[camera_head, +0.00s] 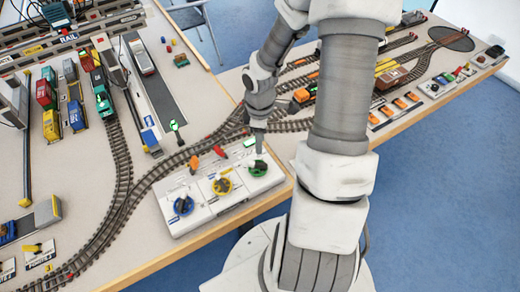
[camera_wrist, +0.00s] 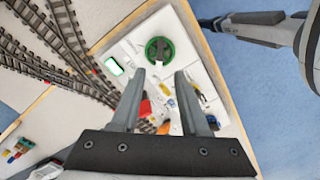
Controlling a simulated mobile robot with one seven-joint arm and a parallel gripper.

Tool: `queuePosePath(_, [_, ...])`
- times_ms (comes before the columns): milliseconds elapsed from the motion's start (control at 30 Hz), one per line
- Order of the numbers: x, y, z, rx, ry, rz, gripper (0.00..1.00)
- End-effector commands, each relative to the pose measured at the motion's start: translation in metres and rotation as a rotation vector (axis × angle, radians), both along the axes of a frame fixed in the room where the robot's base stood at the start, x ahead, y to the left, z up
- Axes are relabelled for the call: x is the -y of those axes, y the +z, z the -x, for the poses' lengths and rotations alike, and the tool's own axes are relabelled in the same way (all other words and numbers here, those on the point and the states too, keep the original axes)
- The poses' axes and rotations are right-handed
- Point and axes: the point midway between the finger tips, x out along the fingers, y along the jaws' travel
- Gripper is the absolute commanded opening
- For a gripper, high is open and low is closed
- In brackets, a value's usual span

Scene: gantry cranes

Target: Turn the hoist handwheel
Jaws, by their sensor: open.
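A white control panel (camera_head: 215,202) on the table carries three small handwheels: blue (camera_head: 183,205), yellow (camera_head: 222,186) and green (camera_head: 257,170). Their labels are too small to read, so I cannot tell by label which one is the hoist wheel. My gripper (camera_head: 259,148) points down just above the green wheel. In the wrist view, my gripper (camera_wrist: 160,76) is open, with nothing between its fingers. The green wheel (camera_wrist: 160,48) lies beyond the fingertips, dark in its middle with a pale handle. I cannot tell whether the fingers touch it.
Curved rail track (camera_head: 120,165) runs behind and left of the panel. Model trucks and containers (camera_head: 75,112) stand at the left beside the crane structure (camera_head: 112,68). More trains and a second control strip (camera_head: 440,86) are at the right. Blue floor lies beyond the table's front edge.

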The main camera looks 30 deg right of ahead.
Motion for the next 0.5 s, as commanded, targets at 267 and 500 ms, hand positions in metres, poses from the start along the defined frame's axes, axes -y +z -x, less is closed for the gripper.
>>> queuePosePath(267, [0.000,0.053,0.000,0.002,-0.001,0.002,0.45])
queuePosePath(500, [0.000,0.064,0.000,0.000,0.001,0.000,0.45])
